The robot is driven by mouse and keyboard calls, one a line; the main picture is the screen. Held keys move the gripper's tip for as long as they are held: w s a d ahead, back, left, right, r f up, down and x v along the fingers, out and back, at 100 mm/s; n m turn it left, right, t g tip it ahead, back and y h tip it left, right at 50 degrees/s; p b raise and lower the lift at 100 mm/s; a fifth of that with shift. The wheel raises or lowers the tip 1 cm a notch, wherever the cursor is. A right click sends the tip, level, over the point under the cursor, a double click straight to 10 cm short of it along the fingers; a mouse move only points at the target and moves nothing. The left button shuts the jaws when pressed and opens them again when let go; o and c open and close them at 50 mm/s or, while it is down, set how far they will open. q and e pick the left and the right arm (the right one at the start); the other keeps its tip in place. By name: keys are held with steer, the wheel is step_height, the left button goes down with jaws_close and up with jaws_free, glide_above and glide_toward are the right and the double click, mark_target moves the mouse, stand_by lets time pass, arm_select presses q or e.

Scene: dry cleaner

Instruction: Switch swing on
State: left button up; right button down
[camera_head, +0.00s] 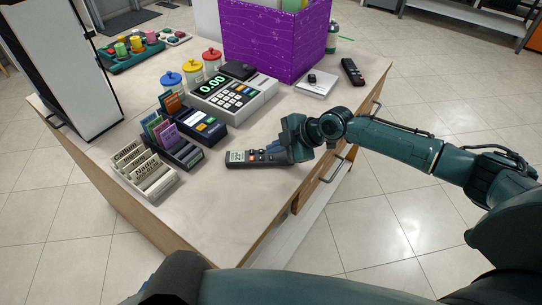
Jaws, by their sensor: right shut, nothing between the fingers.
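A dark remote control (240,159) with a pale display end and several small buttons lies flat on the counter near its front edge. My right gripper (272,149) is shut and empty, its fingertips at the remote's right part. The fingers and wrist hide part of the remote's right end. I cannot tell whether the fingertips touch a button, and the button labels are too small to read. A second, black remote-like device (352,72) lies at the back right of the counter. My left gripper is not in view.
The counter (225,210) is bare in front of the remote. A card terminal (203,127), card holders and a cash register (235,98) stand behind and to the left. A purple box (275,40) and white notepad (316,84) are at the back.

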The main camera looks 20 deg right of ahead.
steer(key=shift+r+p, duration=1.75)
steer(key=shift+r, duration=0.8)
steer(key=shift+f, duration=0.1)
